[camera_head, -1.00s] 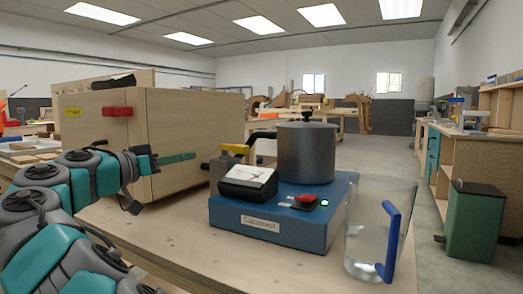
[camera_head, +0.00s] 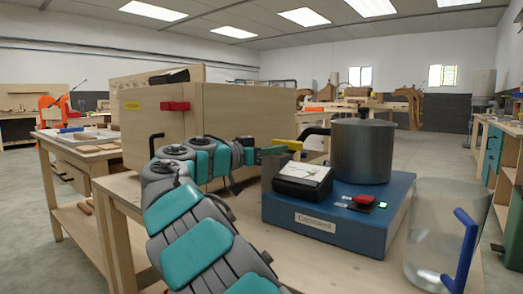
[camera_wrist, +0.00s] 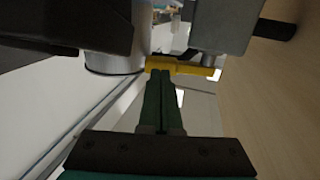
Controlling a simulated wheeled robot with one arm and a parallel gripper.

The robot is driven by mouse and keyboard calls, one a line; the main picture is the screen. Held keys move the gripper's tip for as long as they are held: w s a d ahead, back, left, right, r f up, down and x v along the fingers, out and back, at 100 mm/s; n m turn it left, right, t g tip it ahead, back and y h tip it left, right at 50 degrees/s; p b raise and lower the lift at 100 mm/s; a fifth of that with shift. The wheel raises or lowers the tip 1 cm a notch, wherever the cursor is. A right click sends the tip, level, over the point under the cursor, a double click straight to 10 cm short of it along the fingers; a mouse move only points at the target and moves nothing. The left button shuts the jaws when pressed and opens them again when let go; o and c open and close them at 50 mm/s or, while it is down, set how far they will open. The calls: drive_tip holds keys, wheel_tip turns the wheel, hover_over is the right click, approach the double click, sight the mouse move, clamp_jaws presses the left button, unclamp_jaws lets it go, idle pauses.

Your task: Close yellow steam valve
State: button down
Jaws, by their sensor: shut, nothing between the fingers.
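The yellow valve handle (camera_head: 288,144) sits at the left of the grey metal boiler (camera_head: 362,150), which stands on a blue base (camera_head: 330,225). In the wrist view the yellow handle (camera_wrist: 185,66) is a bar lying crosswise, below a grey metal block (camera_wrist: 225,25). My gripper (camera_head: 272,150) is at the left of the handle in the head view. Its green fingers (camera_wrist: 159,76) are shut together with nothing between them. Their tips reach the bar's near edge in the wrist view; I cannot tell whether they touch it.
A black box with a white top (camera_head: 303,178) stands in front of the valve. A clear pitcher (camera_head: 435,235) with a blue handle is at the right. A wooden cabinet (camera_head: 230,112) with a red handle stands behind my arm. The bench front has some bare wood.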

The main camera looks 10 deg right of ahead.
sight(293, 147)
drive_tip(key=shift+x, duration=1)
drive_tip(key=b, duration=0.2)
drive_tip(key=d+n+t+y+b, duration=0.1)
drive_tip(key=b, duration=0.1)
drive_tip(key=shift+d+f+t+b, duration=0.15)
drive_tip(key=shift+f+t+b, duration=0.15)
drive_tip(key=shift+b, duration=0.05)
drive_tip(key=shift+d+r, duration=0.1)
drive_tip(key=shift+r, duration=0.2)
